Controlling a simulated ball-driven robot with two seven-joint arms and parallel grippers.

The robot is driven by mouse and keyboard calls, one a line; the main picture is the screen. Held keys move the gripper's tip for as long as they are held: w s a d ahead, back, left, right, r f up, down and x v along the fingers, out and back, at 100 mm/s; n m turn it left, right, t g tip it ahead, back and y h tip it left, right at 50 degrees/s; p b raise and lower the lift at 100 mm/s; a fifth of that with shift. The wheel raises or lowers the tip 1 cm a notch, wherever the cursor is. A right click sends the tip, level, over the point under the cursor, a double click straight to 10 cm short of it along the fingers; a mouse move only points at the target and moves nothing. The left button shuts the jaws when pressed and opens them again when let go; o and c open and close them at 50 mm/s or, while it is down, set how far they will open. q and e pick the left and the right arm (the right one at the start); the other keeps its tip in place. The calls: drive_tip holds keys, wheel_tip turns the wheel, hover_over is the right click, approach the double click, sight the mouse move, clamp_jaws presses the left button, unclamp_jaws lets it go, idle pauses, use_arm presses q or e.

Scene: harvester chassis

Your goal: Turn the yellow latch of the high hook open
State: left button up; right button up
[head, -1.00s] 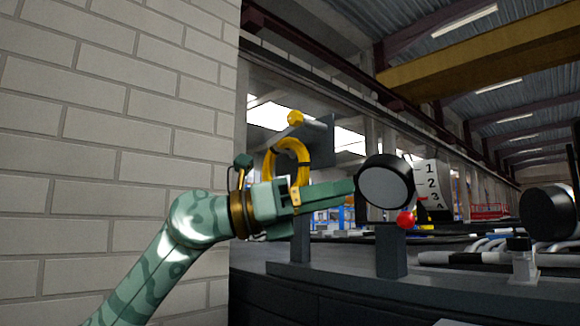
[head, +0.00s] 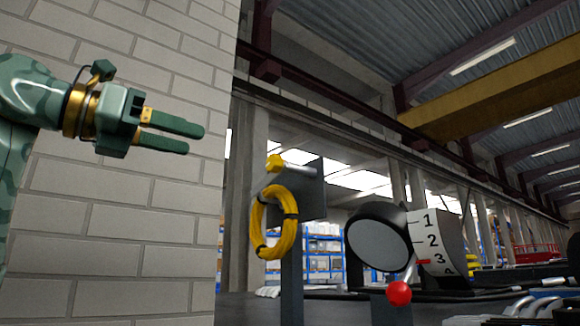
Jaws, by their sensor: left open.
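The yellow latch (head: 274,162) is a small yellow block at the near end of the high hook (head: 298,158), a short pale bar sticking out of a dark grey plate (head: 311,192). It is too small to tell how it is turned. A yellow coil (head: 274,222) with dark bands hangs below the latch. My left gripper (head: 193,138) is at the upper left, in front of the brick wall. Its two green fingers are apart, empty and point right. It is left of the latch and a little higher in the picture, touching nothing. My right gripper is not in view.
The white brick wall (head: 120,220) fills the left. The space between my fingers and the latch looks clear.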

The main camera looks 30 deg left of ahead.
use_arm(q)
drive_tip(key=p, duration=0.2)
approach(270, 161)
drive_tip(key=x, duration=0.7)
drive_tip(key=shift+w, duration=0.1)
drive_tip(key=shift+w+d, duration=0.35)
drive_tip(key=shift+w, duration=0.3)
drive_tip(key=shift+s, duration=0.1)
clamp_jaws()
drive_tip(key=shift+a, duration=0.1)
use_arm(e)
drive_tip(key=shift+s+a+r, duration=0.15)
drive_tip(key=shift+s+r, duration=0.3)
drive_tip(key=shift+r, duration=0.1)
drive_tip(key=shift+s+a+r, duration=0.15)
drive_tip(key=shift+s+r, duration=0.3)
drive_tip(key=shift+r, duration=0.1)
